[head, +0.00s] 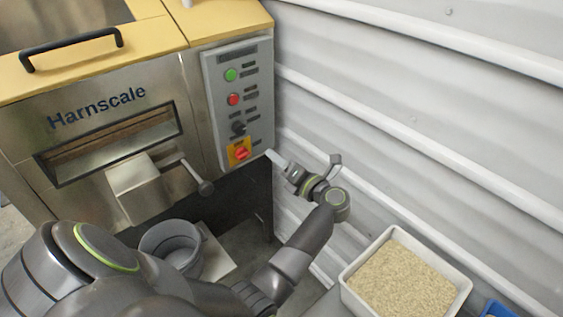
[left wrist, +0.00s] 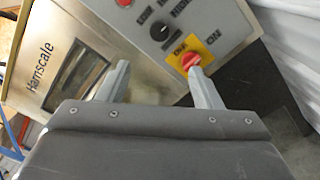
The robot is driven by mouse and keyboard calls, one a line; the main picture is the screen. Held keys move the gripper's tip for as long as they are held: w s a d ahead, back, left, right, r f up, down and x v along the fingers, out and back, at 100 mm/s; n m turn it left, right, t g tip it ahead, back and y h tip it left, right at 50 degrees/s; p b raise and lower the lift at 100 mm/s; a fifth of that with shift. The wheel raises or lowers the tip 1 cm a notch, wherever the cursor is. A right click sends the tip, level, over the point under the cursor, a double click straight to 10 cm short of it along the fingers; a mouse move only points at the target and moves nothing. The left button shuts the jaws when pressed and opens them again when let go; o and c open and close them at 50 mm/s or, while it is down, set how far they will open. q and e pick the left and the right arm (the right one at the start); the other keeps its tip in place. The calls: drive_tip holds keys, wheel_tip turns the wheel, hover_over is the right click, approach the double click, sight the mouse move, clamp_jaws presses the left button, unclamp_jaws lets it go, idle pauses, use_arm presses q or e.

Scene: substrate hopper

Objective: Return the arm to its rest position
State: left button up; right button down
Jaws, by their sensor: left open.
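My left arm comes in from the left in the head view and bends up toward the control panel. My left gripper (head: 305,160) is open and empty, just right of the lower panel. Its two fingers (left wrist: 160,85) are spread apart in the left wrist view. The right fingertip overlaps the red rotary switch (left wrist: 190,60) on its yellow plate; I cannot tell from this view whether they touch. In the head view the switch (head: 241,153) is apart from the fingers. My right gripper is not in view.
The Harnscale hopper machine (head: 95,105) with its control panel (head: 238,100) fills the left. A grey bucket (head: 172,240) stands below its chute. A white tray of grain (head: 350,290) is at the lower right, near a blue object (head: 497,309). A corrugated white wall (head: 420,90) stands behind.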

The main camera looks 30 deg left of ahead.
idle(0.4)
use_arm(q)
wheel_tip(320, 180, down, 15)
drive_tip(key=s+d+m+t+h+p, duration=0.1)
drive_tip(key=d+m+t+h+p, duration=0.15)
drive_tip(key=m+t+h, duration=1.2)
drive_tip(key=s+d+f+m+g, duration=0.2)
drive_tip(key=s+f+m+g, duration=0.1)
drive_tip(key=s+f+m, duration=0.45)
drive_tip(key=s+d+f+m+g, duration=0.1)
drive_tip(key=s+f+m+g, duration=0.3)
drive_tip(key=f+m, duration=0.6)
drive_tip(key=s+f+m+g, duration=0.2)
drive_tip(key=s+f, duration=0.3)
drive_tip(key=s, duration=0.7)
drive_tip(key=s+f+m+g+h+p, duration=0.1)
drive_tip(key=s+f+m+g, duration=0.2)
drive_tip(key=s, duration=0.9)
drive_tip(key=s+a+f+m+g+h+p, duration=0.1)
drive_tip(key=s+f+g, duration=0.5)
drive_tip(key=s, duration=0.6)
wheel_tip(320, 180, down, 2)
drive_tip(key=shift+s+f+m, duration=0.15)
drive_tip(key=shift+f+m, duration=0.05)
drive_tip(key=shift+m, duration=0.7)
